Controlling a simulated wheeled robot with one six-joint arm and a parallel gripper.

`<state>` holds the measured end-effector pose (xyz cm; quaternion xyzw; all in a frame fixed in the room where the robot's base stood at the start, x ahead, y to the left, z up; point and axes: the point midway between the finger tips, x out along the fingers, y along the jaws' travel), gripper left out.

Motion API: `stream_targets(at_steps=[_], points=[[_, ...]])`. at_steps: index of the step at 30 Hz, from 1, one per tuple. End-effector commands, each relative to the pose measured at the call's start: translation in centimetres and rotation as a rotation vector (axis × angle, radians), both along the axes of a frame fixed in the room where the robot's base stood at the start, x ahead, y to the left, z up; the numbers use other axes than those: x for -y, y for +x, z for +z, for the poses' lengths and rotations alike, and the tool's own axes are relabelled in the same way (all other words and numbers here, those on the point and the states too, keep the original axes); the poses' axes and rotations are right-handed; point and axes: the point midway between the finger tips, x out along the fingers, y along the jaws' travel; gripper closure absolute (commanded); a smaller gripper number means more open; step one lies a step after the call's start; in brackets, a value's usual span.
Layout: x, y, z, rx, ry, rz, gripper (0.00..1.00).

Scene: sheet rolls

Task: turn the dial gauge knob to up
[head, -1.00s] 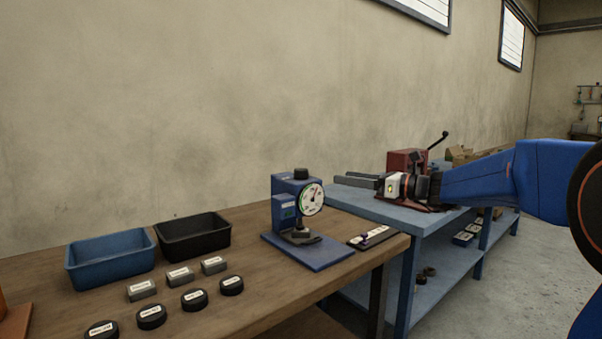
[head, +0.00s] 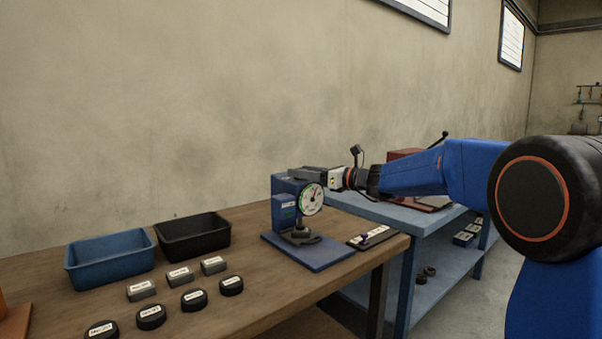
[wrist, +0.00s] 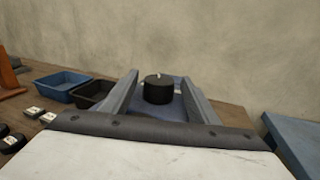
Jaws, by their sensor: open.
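The dial gauge (head: 287,212) is a blue stand on the wooden bench with a round white dial (head: 311,199). Its black knob (wrist: 158,91) shows in the wrist view, with a small pale mark on its top; which way the mark points is hard to tell. My gripper (wrist: 161,78) is open, with one finger on each side of the knob and visible gaps between. In the head view my gripper (head: 302,174) is level at the top of the gauge and hides the knob.
Blue (head: 110,275) and black (head: 195,250) bins, several grey blocks and black discs stand to the left. A blue bench (head: 390,213) stands on the right; the wall is behind.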

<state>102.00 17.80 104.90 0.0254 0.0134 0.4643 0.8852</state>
Motion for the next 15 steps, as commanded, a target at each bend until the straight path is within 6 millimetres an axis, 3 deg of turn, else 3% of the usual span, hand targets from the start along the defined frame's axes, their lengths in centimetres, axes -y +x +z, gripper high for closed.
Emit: stream_targets(at_steps=[14, 15], points=[[-1.00, 0.65, -0.02, 0.000, 0.000, 0.001, 0.45], [-1.00, 0.65, -0.01, 0.000, 0.000, 0.001, 0.55]])
